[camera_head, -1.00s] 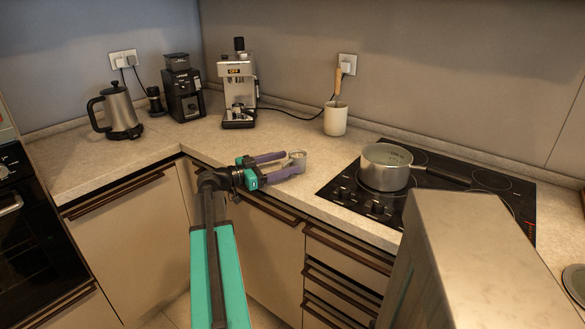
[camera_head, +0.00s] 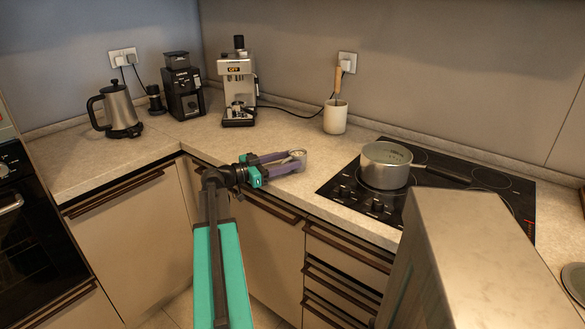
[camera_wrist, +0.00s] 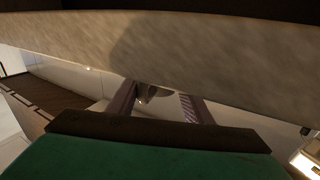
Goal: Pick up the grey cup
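The small grey cup (camera_head: 299,155) is at the front part of the counter, left of the stove. My gripper (camera_head: 291,162) reaches it from the left with its two purple fingers level, one on each side of the cup. The fingers look closed in against the cup's sides, with the cup between their tips. In the wrist view, part of the cup (camera_wrist: 154,95) shows between the two fingers; the rest is hidden. Whether its base touches the counter cannot be seen.
A steel pot (camera_head: 386,166) stands on the black stove (camera_head: 343,190) right of the cup. A white utensil holder (camera_head: 335,118) and a coffee machine (camera_head: 237,90) stand behind. A grinder (camera_head: 184,92) and a kettle (camera_head: 118,110) are farther left. Counter behind the cup is clear.

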